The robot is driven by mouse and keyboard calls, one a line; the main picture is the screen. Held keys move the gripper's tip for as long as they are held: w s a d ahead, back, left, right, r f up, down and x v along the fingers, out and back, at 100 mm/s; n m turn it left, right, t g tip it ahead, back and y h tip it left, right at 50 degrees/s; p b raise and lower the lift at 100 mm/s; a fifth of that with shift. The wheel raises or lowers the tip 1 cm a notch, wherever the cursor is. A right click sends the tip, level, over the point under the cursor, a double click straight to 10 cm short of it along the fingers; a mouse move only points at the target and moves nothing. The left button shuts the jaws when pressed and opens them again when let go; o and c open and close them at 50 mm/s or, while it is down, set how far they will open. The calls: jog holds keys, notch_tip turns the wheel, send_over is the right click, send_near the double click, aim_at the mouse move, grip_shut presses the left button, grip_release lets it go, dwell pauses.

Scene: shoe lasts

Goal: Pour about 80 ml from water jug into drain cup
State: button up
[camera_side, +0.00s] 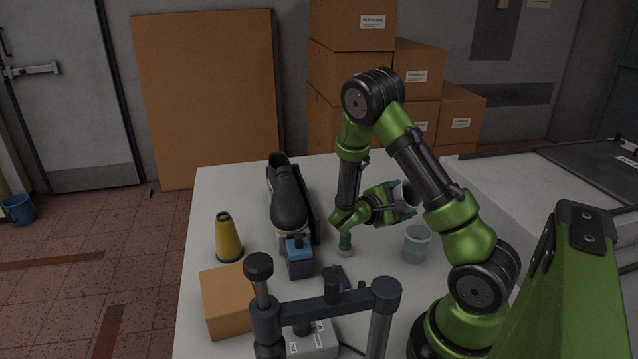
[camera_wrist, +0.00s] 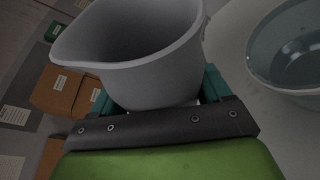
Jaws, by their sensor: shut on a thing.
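The water jug (camera_wrist: 135,60) is a light grey, open-topped vessel with a spout on its left in the wrist view. My gripper (camera_side: 403,208) is shut on it, with teal fingers on both sides of its lower body. In the side view the jug (camera_side: 407,193) is held above the table and partly hidden by my arm; its exact tilt is hard to tell. The drain cup (camera_side: 417,244), translucent and bluish, stands upright on the table, below and slightly right of my gripper. It also shows at the right of the wrist view (camera_wrist: 290,50), apart from the jug. Water levels are unclear.
A black shoe (camera_side: 288,200) sits on a stand left of my arm. A yellow cone (camera_side: 228,238), a cardboard box (camera_side: 228,300) and a dark clamp frame (camera_side: 325,308) occupy the front left.

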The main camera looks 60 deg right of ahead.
jog(key=shift+r+n+y, duration=0.25)
jog(key=shift+n+y, duration=0.15)
jog(key=shift+n, duration=0.3)
jog(key=shift+n+y, duration=0.4)
jog(key=shift+n, duration=0.3)
jog(key=f, duration=0.4)
jog(key=shift+w+d+f, duration=0.15)
jog(key=shift+d+f, duration=0.05)
jog(key=shift+f, duration=0.2)
jog(key=shift+w+d+f+n+g+y, duration=0.25)
jog(key=shift+n+g+y, duration=0.25)
jog(key=shift+n, duration=0.3)
jog(key=shift+w+d+f+n+g+y, duration=0.2)
jog(key=shift+n+g+y, duration=0.1)
jog(key=shift+n, duration=0.25)
jog(key=shift+w+d+f+n+g+y, duration=0.1)
jog(key=shift+f+n+g+y, duration=0.15)
jog(key=shift+n, duration=0.3)
jog(key=shift+r+y, duration=0.1)
jog(key=shift+y, duration=0.15)
